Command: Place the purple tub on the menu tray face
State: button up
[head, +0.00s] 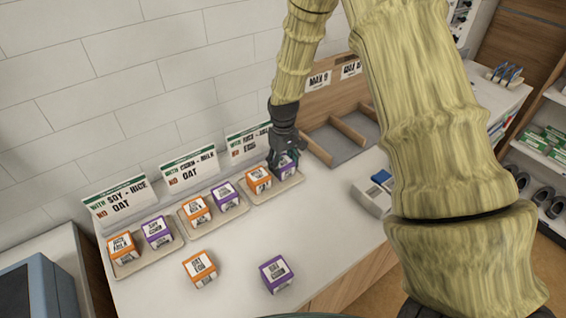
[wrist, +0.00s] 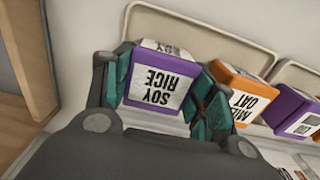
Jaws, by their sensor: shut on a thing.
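My gripper (head: 280,158) is shut on a purple tub (head: 288,167) at the right-hand tray (head: 262,194). In the wrist view, the held tub (wrist: 160,85) has a white label reading SOY RICE, upside down, with a teal finger on each side. An orange tub (head: 258,179) sits beside it on the same tray; its label in the wrist view (wrist: 242,95) seems to read MILK OAT. The sign (head: 248,141) behind this tray appears to read WITH RICE + SOY, NO EGG. Whether the held tub touches the tray is unclear.
The middle tray (head: 188,233) and left tray (head: 118,273) each hold an orange and a purple tub. A loose orange tub (head: 199,268) and a loose purple tub (head: 276,274) stand on the front counter. A wooden divided bin (head: 335,140) is close right of my gripper.

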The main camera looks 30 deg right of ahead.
aim_at(283, 162)
jog(key=o, duration=1.1)
jog(key=shift+f, duration=0.1)
jog(key=shift+r, duration=0.2)
jog(key=shift+r+b, duration=2.1)
jog(key=shift+r, duration=3.85)
